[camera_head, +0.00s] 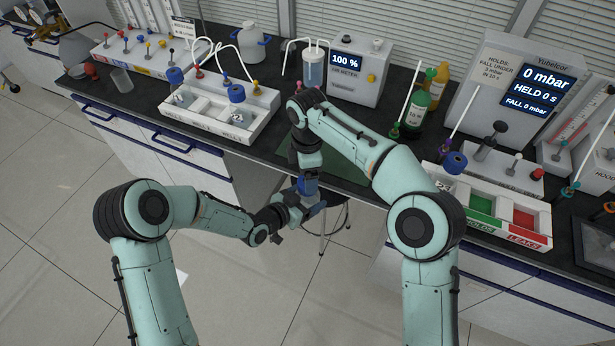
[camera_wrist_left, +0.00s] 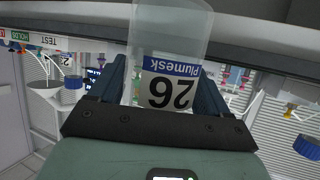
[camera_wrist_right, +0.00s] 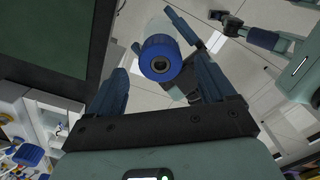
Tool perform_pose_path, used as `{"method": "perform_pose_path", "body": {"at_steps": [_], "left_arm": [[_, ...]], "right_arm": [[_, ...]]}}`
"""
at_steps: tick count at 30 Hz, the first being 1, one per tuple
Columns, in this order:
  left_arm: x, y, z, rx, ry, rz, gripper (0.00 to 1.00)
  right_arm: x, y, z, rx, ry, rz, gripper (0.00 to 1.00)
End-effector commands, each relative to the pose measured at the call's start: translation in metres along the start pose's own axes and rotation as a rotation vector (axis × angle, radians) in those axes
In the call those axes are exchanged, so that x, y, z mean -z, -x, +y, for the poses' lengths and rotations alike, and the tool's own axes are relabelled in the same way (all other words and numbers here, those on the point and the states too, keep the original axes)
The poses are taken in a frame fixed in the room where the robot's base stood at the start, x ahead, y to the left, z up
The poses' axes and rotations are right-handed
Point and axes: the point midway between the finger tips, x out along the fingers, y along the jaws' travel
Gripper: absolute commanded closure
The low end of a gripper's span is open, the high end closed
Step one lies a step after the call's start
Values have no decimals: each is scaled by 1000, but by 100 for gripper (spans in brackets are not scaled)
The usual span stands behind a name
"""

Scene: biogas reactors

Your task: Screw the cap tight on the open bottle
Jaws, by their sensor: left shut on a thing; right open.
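My left gripper (camera_wrist_left: 162,78) is shut on a clear bottle (camera_wrist_left: 180,35) with a "Plumesk 26" label, in front of the bench edge. A blue cap (camera_wrist_right: 160,57) with a dark central hole sits at the mouth end of this bottle in the right wrist view. How tightly it sits cannot be told. My right gripper (camera_wrist_right: 160,80) is open, its fingers spread on either side of the cap with visible gaps. In the head view the blue cap (camera_head: 307,186) is partly hidden between the two grippers.
A white rack (camera_head: 220,122) with wells and a blue-capped bottle (camera_head: 236,93) stands on the bench at left. A tray with green and red compartments (camera_head: 523,219) is at right. The pressure display (camera_head: 540,88) reads 0 mbar. A stool (camera_head: 335,215) stands below the bench edge.

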Motion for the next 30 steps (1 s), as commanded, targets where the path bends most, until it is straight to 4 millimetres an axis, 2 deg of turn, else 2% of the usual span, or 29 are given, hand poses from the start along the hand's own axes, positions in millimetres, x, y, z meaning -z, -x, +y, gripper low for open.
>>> {"method": "perform_pose_path", "body": {"at_steps": [8, 9, 11, 22, 30], "left_arm": [[1, 0, 0, 0, -1, 3, 100], [1, 0, 0, 0, -1, 3, 100], [2, 0, 0, 0, -1, 3, 100], [2, 0, 0, 0, -1, 3, 100], [1, 0, 0, 0, -1, 3, 100]], "right_arm": [[0, 2, 0, 1, 1, 0, 17], [0, 2, 0, 1, 2, 0, 22], [0, 3, 0, 1, 20, 0, 22], [1, 32, 0, 2, 489, 2, 22], [0, 37, 0, 2, 569, 0, 22]]}}
